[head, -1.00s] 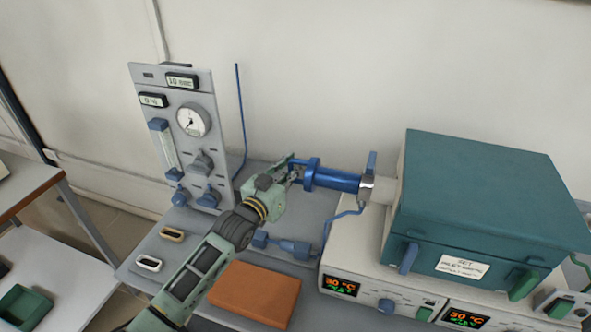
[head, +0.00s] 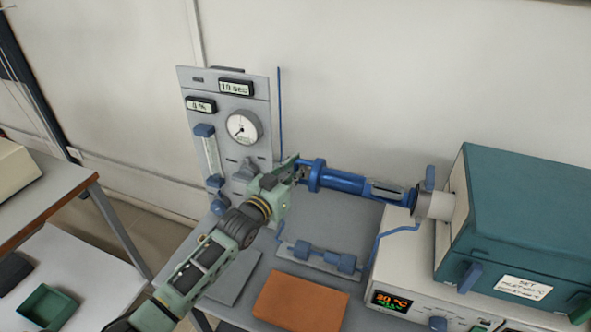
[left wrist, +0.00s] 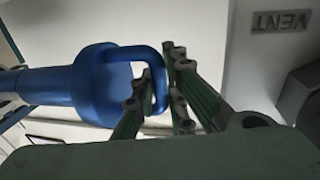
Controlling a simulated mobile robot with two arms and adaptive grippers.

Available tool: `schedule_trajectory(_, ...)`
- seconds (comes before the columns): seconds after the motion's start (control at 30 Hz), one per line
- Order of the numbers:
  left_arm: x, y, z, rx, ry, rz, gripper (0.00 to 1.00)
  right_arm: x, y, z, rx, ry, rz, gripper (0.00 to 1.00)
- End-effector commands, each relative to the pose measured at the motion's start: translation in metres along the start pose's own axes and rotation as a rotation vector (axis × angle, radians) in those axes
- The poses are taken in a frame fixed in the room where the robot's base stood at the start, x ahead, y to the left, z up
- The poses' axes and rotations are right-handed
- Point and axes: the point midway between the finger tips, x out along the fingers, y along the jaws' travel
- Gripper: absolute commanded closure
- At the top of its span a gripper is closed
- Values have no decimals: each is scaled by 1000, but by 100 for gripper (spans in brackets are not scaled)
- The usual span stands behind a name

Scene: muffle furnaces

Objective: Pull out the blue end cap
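The blue end cap (head: 338,182) lies roughly level in the head view, its ringed, handled end at the left. Behind its blue body is a longer stretch with a pale inset, reaching the metal collar (head: 432,205) of the furnace tube. I cannot tell whether its far end is still inside the collar. My left gripper (head: 296,172) is at the cap's left end. In the left wrist view, the cap (left wrist: 98,88) shows its loop handle between the green fingers (left wrist: 157,92), which are closed around the handle. My right gripper is not in view.
The teal furnace (head: 525,220) stands at the right on its control base. The gas panel (head: 232,130) with gauge stands close behind my left gripper. A blue valve line (head: 325,257) and an orange block (head: 300,300) lie below the cap. Left of the panel is a gap before another table.

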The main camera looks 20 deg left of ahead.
Motion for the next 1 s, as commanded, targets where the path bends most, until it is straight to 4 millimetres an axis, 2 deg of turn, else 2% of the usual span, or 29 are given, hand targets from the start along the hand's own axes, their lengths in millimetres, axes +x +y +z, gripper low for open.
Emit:
schedule_trajectory(0.03,0,1,2,0,-4,1,86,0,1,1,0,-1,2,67)
schedule_trajectory(0.23,0,1,1,1,-2,1,69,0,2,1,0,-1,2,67)
schedule_trajectory(0.43,0,0,0,1,-1,1,69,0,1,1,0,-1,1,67)
schedule_trajectory(0.57,-2,0,1,1,-2,0,69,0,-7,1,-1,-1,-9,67)
schedule_trajectory(0.73,-24,0,2,0,-4,0,69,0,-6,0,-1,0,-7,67)
schedule_trajectory(1.0,-82,1,2,1,-5,1,69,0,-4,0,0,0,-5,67)
